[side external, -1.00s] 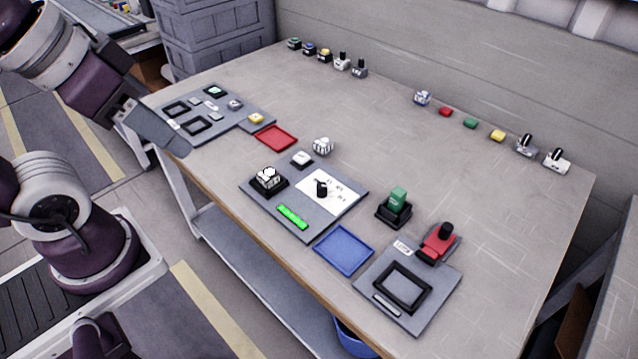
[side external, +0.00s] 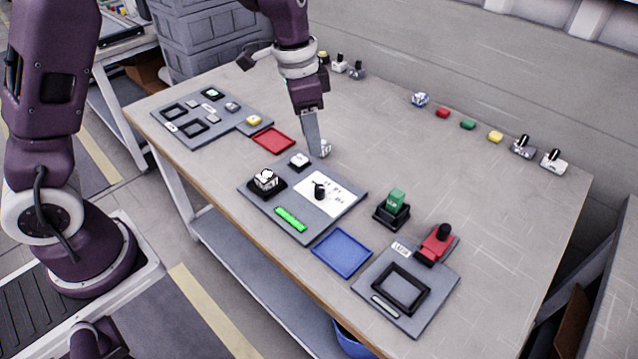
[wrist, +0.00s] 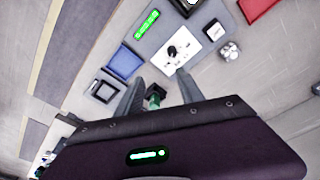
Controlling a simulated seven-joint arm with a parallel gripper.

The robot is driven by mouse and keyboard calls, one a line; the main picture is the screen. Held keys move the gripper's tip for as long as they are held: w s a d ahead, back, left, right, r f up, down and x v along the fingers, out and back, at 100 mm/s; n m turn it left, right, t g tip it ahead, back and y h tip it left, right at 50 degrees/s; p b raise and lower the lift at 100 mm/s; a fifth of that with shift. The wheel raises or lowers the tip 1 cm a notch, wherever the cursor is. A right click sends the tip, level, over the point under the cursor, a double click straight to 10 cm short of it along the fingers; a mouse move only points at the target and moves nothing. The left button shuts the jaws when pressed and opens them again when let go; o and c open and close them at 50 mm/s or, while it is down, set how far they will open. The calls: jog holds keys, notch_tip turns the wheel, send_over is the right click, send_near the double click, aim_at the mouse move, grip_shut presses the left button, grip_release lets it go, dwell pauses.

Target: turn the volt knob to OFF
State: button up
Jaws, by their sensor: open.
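The volt knob (side external: 320,190) is a black knob on a white printed dial plate (side external: 340,196), on the middle grey panel. In the wrist view the knob (wrist: 172,51) shows small beyond the fingers; the print is too small to read. My gripper (side external: 315,152) points down above the table, behind and above the panel in the side view, apart from the knob. In the wrist view my gripper (wrist: 160,76) has its two fingers spread with nothing held. Its far finger is mostly hidden in the side view.
The same panel carries a white-topped block (side external: 265,180), a white button (side external: 299,160) and a lit green bar (side external: 291,219). A black holder with a green block (side external: 396,201) stands to the right. A blue tray (side external: 342,253) and red tray (side external: 272,140) lie nearby.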

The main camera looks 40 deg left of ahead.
jog(key=m+g+y, duration=0.1)
jog(key=m, duration=0.1)
send_over(319, 187)
notch_tip(319, 187, down, 10)
notch_tip(319, 187, down, 7)
jog(key=shift+f, duration=0.1)
grip_shut()
